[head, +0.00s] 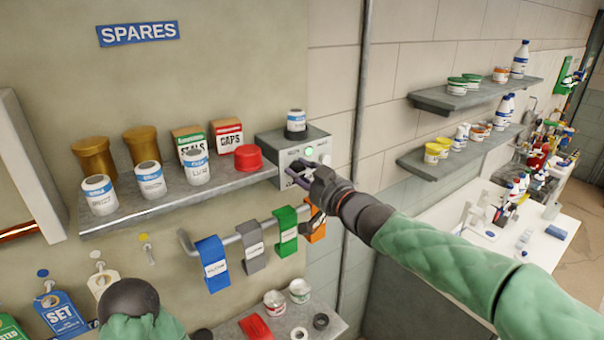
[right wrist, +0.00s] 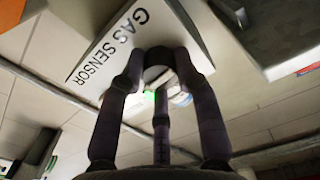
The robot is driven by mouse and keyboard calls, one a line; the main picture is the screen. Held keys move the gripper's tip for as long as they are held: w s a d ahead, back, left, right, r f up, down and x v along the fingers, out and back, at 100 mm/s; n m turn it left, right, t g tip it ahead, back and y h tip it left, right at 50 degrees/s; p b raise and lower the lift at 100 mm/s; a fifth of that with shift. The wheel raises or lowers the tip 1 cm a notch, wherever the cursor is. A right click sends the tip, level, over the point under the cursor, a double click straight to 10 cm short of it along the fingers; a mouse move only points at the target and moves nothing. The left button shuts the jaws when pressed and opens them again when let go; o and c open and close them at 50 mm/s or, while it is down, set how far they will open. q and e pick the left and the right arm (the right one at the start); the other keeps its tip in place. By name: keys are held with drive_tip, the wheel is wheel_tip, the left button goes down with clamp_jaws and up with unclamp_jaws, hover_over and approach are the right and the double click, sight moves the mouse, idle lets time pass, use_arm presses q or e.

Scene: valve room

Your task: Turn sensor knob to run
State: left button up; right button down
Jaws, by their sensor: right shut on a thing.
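The gas sensor (head: 268,143) is a grey box at the right end of the wall shelf, with a lit green lamp (head: 309,151) on its front. In the right wrist view its pale face (right wrist: 187,28) carries the words GAS SENSOR. My right gripper (head: 297,173) is at the front of the box, its fingers shut on the dark round sensor knob (right wrist: 156,73). The fingers hide most of the knob in the head view, and I cannot read its pointer or position marks. My left gripper is not in view; only part of my left arm shows at the lower left.
A small jar (head: 296,121) stands on the box. The shelf (head: 215,186) holds jars, cartons and a red cap (head: 247,157) just left of it. Below, a rail (head: 228,238) carries coloured tags. A vertical pipe (head: 361,90) runs to the right of the box.

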drive_tip(key=n, duration=0.2)
drive_tip(key=r+n+b, duration=0.1)
drive_tip(key=n, duration=0.1)
drive_tip(key=shift+n+b, duration=0.3)
drive_tip(key=shift+n, duration=0.1)
drive_tip(key=n+b, duration=0.1)
drive_tip(key=n, duration=0.3)
drive_tip(key=shift+b, duration=0.3)
drive_tip(key=n+b, duration=0.1)
drive_tip(key=n, duration=0.4)
drive_tip(key=shift+b, duration=0.3)
drive_tip(key=shift+f+n+b, duration=0.15)
drive_tip(key=shift+n+b, duration=0.4)
drive_tip(key=shift+n, duration=1.25)
drive_tip(key=c, duration=0.9)
unclamp_jaws()
drive_tip(key=shift+s+a+f, duration=0.1)
drive_tip(key=shift+s+a, duration=0.1)
drive_tip(key=shift+f, duration=0.15)
